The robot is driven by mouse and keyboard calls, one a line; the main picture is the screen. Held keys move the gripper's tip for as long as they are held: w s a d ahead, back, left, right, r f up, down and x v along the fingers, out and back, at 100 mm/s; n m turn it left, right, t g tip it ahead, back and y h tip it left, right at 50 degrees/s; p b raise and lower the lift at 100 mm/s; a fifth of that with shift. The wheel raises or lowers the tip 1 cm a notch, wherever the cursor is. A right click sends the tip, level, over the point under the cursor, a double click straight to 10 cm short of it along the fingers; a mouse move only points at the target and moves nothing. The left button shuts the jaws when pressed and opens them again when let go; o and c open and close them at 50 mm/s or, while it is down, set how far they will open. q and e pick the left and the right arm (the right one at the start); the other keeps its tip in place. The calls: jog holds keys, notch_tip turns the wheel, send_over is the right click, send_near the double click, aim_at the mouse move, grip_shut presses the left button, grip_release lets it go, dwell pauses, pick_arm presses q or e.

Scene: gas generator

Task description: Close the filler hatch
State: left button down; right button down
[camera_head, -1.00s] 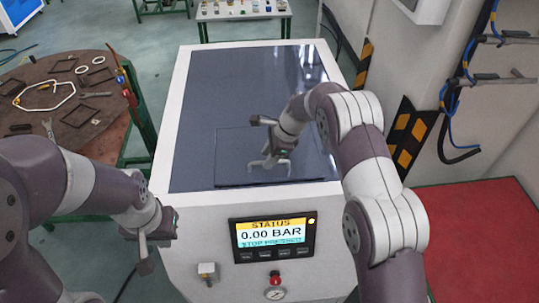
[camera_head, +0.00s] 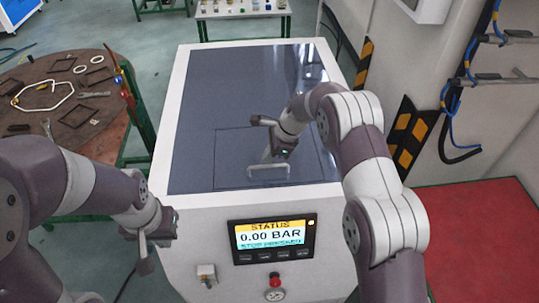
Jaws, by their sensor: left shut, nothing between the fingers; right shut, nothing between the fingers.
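The filler hatch (camera_head: 235,160) is a dark square panel in the glossy dark top of the white generator cabinet (camera_head: 180,110). It lies flush with the top, with only a thin outline showing around it. Its light handle (camera_head: 268,166) sits near the hatch's front edge. My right gripper (camera_head: 268,155) is over the hatch, just behind the handle in the picture; I cannot tell whether it touches the panel. It is shut and empty. My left gripper (camera_head: 176,222) is shut and empty, in front of the cabinet's left front corner.
A status display (camera_head: 272,238) reading 0.00 BAR, a red button (camera_head: 275,280) and a gauge (camera_head: 275,295) are on the cabinet front. A round table (camera_head: 65,105) with tools and rings stands at the left. A red mat (camera_head: 480,235) lies at the right.

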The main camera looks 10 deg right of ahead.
jog(key=shift+s, duration=0.1)
dwell(0.3)
jog(key=c, duration=1.7)
grip_release()
jog(key=shift+c, duration=0.2)
jog(key=o, duration=0.6)
